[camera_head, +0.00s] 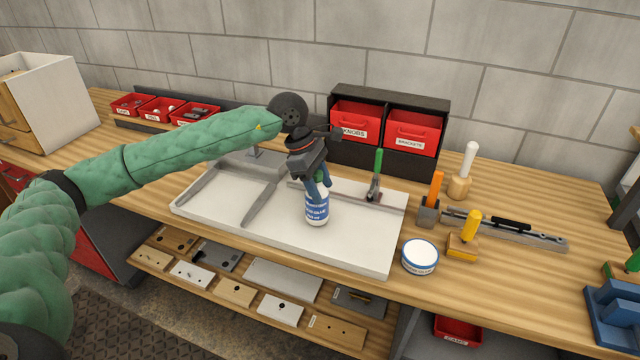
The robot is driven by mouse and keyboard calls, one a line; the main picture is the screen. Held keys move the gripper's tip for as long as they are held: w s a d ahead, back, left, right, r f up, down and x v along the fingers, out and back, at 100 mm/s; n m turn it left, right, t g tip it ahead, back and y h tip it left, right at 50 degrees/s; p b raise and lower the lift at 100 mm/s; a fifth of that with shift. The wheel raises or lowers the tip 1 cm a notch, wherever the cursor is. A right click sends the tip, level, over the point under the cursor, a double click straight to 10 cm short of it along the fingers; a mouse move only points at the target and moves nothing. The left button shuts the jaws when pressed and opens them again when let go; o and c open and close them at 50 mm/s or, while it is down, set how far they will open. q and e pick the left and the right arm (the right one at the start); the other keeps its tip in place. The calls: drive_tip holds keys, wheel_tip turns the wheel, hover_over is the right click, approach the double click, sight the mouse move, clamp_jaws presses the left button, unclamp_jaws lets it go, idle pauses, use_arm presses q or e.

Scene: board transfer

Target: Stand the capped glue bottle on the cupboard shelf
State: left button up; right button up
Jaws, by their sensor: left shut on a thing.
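The glue bottle (317,209), white with a blue label, is in the middle of the view, roughly upright. My left gripper (319,187) comes down from above and is shut on its upper part. The fingers hide the top of the bottle, so its cap does not show. The bottle is in front of the white board's surface; I cannot tell whether its base touches it. I cannot make out a cupboard shelf for certain. My right gripper is not in view.
The white board (350,252) lies on the wooden bench. Behind it stands a black rack (390,98) with red bins. A pale cabinet (60,95) stands far left.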

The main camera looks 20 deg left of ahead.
use_arm(q)
drive_tip(key=shift+f, duration=0.35)
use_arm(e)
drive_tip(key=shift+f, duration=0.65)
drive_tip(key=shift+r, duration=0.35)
use_arm(q)
drive_tip(key=o, duration=1.2)
drive_tip(key=shift+f, duration=0.1)
drive_tip(key=o, duration=0.3)
drive_tip(key=shift+o, duration=0.2)
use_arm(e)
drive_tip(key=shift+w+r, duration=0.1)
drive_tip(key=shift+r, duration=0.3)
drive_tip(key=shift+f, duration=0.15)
